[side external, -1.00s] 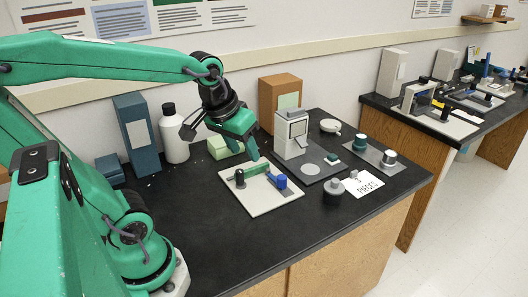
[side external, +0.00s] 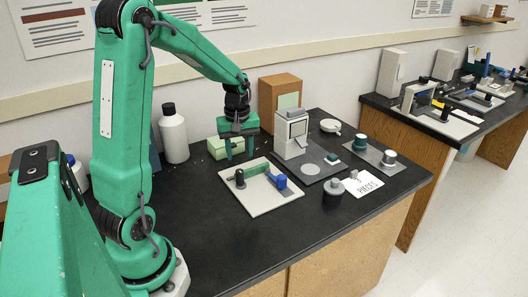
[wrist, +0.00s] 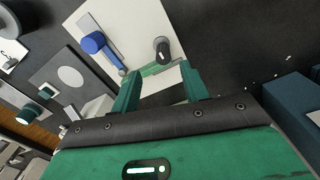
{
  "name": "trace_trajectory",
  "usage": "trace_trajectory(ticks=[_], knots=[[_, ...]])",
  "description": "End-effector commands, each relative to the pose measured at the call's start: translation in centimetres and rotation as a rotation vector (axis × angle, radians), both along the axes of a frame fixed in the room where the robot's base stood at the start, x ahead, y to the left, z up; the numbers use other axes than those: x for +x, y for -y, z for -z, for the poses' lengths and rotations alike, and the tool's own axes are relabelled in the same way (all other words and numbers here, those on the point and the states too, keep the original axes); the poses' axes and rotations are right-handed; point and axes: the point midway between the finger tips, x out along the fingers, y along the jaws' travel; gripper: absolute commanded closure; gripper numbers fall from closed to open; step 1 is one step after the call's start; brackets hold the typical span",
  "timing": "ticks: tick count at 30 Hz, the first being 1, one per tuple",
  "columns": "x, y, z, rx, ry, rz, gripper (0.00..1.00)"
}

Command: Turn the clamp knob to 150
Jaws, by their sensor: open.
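A white plate (side external: 285,202) lies on the black bench, with a dark round knob (side external: 240,178) at its left and a blue knob-like part (side external: 281,182) at its right. A green bar (side external: 258,169) runs between them. In the wrist view the dark knob (wrist: 163,47) shows a pale mark on its lower side, and the blue part (wrist: 93,42) sits to its left. I cannot read any scale. My gripper (side external: 239,156) points down just behind the plate's back-left edge, open and empty. In the wrist view its fingers (wrist: 160,73) stand apart, short of the dark knob.
A grey upright device (side external: 292,135) stands right of the plate, before a brown box (side external: 280,90). A pale green block (side external: 220,146) and a white bottle (side external: 174,135) stand behind and left. A grey cylinder (side external: 333,193) and "PIECES" card (side external: 362,184) lie right. The front bench is clear.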

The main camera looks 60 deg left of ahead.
Motion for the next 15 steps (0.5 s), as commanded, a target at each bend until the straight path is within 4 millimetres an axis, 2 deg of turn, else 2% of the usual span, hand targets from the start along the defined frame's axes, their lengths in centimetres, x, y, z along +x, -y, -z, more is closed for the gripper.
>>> trace_trajectory(ticks=[5, 15], knots=[[0.0, -0.9, 1.0, -0.01, -0.017, -0.051, 0.55], [0.0, -1.0, 1.5, -0.011, -0.018, -0.053, 0.55]])
